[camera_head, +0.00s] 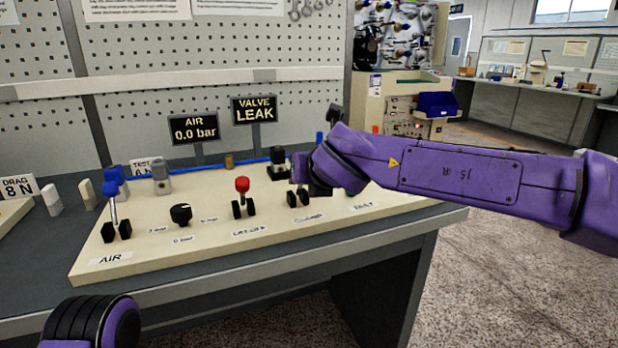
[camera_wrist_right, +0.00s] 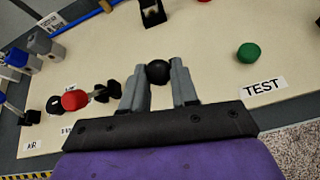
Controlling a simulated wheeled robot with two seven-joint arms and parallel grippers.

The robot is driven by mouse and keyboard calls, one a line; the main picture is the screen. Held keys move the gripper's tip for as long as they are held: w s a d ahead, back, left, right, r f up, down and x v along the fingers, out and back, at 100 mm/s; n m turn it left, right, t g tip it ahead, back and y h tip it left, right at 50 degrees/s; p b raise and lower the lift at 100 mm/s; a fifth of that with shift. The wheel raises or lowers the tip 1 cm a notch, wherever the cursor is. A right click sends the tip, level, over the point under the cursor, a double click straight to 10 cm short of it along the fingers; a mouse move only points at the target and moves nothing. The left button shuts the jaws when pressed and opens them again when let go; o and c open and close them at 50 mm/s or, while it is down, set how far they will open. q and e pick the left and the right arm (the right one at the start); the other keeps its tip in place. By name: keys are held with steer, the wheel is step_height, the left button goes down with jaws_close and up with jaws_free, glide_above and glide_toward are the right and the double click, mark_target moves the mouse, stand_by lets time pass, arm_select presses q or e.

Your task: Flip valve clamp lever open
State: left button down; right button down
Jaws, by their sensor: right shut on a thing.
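The clamp lever (camera_head: 298,198) stands on the beige panel, between black pivot blocks, with its label just in front. Its round black knob (camera_wrist_right: 158,72) sits between the grey fingertips of my right gripper (camera_wrist_right: 159,70) in the right wrist view. The right gripper is shut on this knob; in the head view my arm partly hides it. A black clamp block (camera_head: 278,163) stands behind the lever at the end of the blue hose, and shows at the top of the wrist view (camera_wrist_right: 152,14). My left gripper is out of view; only part of my left arm shows at bottom left.
On the panel (camera_head: 150,245) stand a blue-handled AIR lever (camera_head: 113,213), a black knob (camera_head: 181,214) and a red-knobbed lever (camera_head: 242,186). A green button (camera_wrist_right: 248,53) sits by the TEST label. Signs read "AIR 0.0 bar" (camera_head: 194,127) and "VALVE LEAK" (camera_head: 255,109).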

steer(key=shift+r, duration=0.15)
steer(key=c, duration=0.9)
jaws_free()
steer(key=shift+o, duration=0.2)
steer(key=v, duration=1)
steer(key=shift+s, duration=0.25)
